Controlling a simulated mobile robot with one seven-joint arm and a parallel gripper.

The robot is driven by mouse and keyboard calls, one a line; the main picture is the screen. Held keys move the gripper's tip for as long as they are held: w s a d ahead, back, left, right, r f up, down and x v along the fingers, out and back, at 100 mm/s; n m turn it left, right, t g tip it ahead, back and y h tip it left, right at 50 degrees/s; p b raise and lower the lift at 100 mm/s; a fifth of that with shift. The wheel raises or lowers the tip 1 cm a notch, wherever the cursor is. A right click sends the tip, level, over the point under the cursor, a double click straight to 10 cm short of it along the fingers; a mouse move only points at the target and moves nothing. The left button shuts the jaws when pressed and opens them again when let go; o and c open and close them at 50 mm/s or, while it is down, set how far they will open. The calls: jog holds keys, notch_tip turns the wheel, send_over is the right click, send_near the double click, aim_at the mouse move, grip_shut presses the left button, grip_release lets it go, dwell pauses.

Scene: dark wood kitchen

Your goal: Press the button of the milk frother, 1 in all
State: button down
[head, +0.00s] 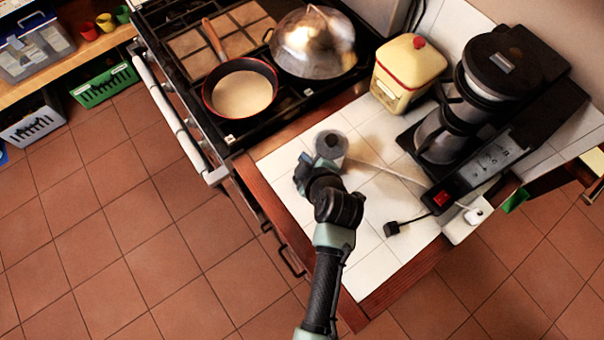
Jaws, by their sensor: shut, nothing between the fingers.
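The milk frother (331,144) appears to be the small round thing with a dark grey top on the white tiled counter (372,262). A pale cable runs from it to the right. My gripper (303,163) is just left of and in front of it, over the counter near its left edge. The gripper is shut and holds nothing. From this high view I cannot tell whether its tip touches the frother. The frother's button cannot be made out, and part of its near side is hidden by my wrist.
A black coffee maker (485,90) and a power strip with a red switch (441,198) stand to the right. A yellow canister (408,70) is behind. A stove with a pan (241,92) and a domed metal lid (314,42) lies at the back left. The counter front is mostly clear.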

jog(key=shift+f+b, duration=3.6)
jog(key=shift+f, duration=0.7)
jog(key=shift+f, duration=0.1)
jog(key=shift+f+b, duration=0.3)
jog(key=shift+b, duration=0.15)
jog(key=shift+f+b, duration=0.4)
jog(key=shift+r+p, duration=0.6)
jog(key=shift+r, duration=0.2)
notch_tip(320, 180, up, 5)
jog(key=p, duration=0.4)
